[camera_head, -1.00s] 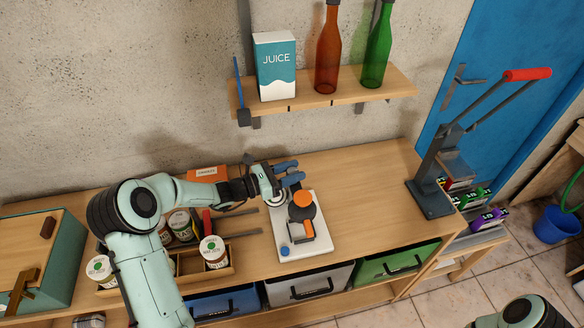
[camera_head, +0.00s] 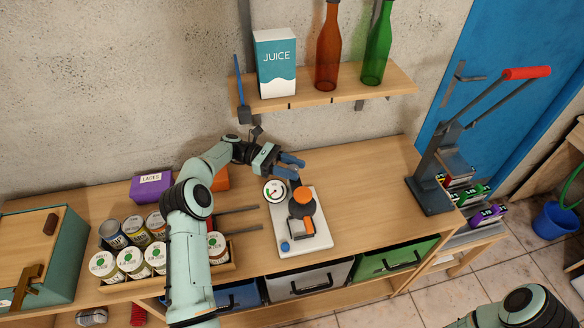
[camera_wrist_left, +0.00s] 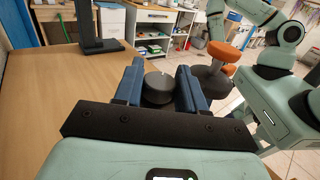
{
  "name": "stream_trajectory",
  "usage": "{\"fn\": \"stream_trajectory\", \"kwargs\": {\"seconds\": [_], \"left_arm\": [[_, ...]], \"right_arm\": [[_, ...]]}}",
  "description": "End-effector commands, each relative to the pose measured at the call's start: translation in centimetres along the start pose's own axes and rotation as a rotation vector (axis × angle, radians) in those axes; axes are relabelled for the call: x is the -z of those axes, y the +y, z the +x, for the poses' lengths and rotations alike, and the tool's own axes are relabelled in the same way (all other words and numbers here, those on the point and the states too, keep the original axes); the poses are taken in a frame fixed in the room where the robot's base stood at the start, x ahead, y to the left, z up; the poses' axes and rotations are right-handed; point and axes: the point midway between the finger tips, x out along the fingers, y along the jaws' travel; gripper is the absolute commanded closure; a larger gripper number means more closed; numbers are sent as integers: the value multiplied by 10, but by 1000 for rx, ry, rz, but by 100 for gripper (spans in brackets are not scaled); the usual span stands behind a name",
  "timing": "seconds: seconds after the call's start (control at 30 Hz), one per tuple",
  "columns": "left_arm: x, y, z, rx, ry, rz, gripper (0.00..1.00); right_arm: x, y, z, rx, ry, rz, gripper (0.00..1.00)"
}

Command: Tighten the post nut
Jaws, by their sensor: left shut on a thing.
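My left gripper (camera_head: 292,162) is above the bench, just behind the white base plate (camera_head: 318,237). In the left wrist view its blue fingers (camera_wrist_left: 158,90) are shut on a dark grey round piece (camera_wrist_left: 158,88). I cannot tell whether this piece is the post nut. A post with an orange top (camera_head: 303,193) over a dark disc (camera_head: 301,209) stands on the plate, in front of the gripper and apart from it. It also shows right of the fingers in the left wrist view (camera_wrist_left: 223,52). My right gripper is out of view.
A round white dial (camera_head: 275,190) is left of the post. Several jars (camera_head: 131,261) stand left of my arm, with a purple box (camera_head: 151,186) behind. A lever press (camera_head: 430,185) stands at the right; bench between plate and press is clear. A shelf (camera_head: 345,92) hangs above.

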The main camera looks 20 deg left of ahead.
Motion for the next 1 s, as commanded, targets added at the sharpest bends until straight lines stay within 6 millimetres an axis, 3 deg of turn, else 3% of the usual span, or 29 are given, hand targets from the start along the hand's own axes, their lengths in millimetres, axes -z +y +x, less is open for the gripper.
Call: {"fn": "stream_trajectory", "kwargs": {"seconds": [0.4, 0.97, 1.0], "left_arm": [[-1, 0, 1, 126, -4, 5, 90], [-2, 0, 1, 144, -6, 5, 90], [-2, 0, 1, 143, -6, 5, 50]], "right_arm": [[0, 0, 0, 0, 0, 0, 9], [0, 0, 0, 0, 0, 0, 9], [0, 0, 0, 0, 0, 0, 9]]}}
